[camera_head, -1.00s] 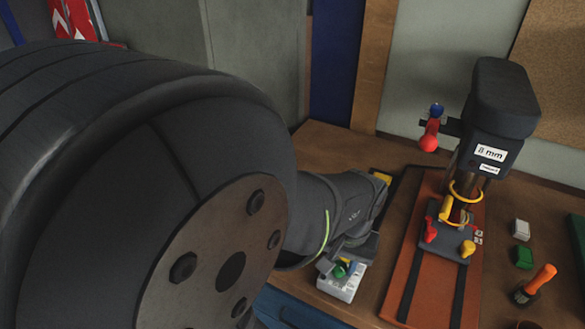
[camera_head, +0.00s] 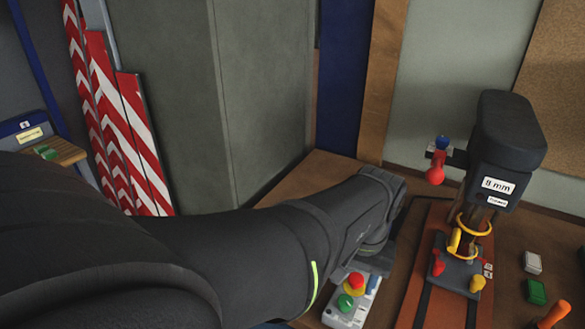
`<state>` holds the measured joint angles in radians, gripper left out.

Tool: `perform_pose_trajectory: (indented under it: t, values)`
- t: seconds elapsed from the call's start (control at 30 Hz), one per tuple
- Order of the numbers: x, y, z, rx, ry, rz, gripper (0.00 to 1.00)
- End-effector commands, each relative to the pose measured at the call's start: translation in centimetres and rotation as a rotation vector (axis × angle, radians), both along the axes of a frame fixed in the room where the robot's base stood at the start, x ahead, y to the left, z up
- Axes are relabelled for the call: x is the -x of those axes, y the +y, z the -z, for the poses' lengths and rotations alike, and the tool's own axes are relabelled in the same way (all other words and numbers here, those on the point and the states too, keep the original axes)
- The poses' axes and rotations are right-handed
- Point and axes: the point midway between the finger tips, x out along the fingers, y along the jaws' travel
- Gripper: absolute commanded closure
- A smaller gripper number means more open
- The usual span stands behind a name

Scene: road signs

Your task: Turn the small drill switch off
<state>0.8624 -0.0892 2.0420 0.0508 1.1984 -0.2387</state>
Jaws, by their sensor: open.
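The small drill (camera_head: 508,140) is a dark drill press with an "8 mm" label, at the right. Its switch box (camera_head: 340,318) is a pale box on the bench at the lower middle. The box has a green button (camera_head: 345,302) and a red button (camera_head: 355,280) with yellow around its base. My gripper (camera_head: 372,262) is at the end of my dark arm, just above and behind the box, right of the red button. It is open, with its fingertips mostly hidden; I cannot tell whether it touches the box.
An orange-brown base plate (camera_head: 445,312) with dark rails lies under the drill. A red-knobbed handle (camera_head: 435,174) juts left from the drill head. White (camera_head: 532,262) and green blocks (camera_head: 537,292) and an orange-handled tool (camera_head: 555,314) are at the right. Striped boards (camera_head: 125,140) lean at the left.

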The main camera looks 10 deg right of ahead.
Motion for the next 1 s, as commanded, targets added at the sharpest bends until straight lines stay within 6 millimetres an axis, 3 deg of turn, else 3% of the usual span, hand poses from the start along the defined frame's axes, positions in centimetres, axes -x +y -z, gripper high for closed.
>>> perform_pose_trajectory:
  t: [0.2, 0.43, 0.63, 1.0]
  values:
    - [0.1, -0.3, -5.5, 0.004, -0.003, 0.000, 0.48]
    - [0.3, -0.4, -9.2, 0.001, -0.001, 0.001, 0.48]
    - [0.3, -0.4, -10.3, -0.001, 0.001, 0.001, 0.48]
    - [0.3, -0.4, -10.1, -0.001, 0.002, 0.001, 0.48]
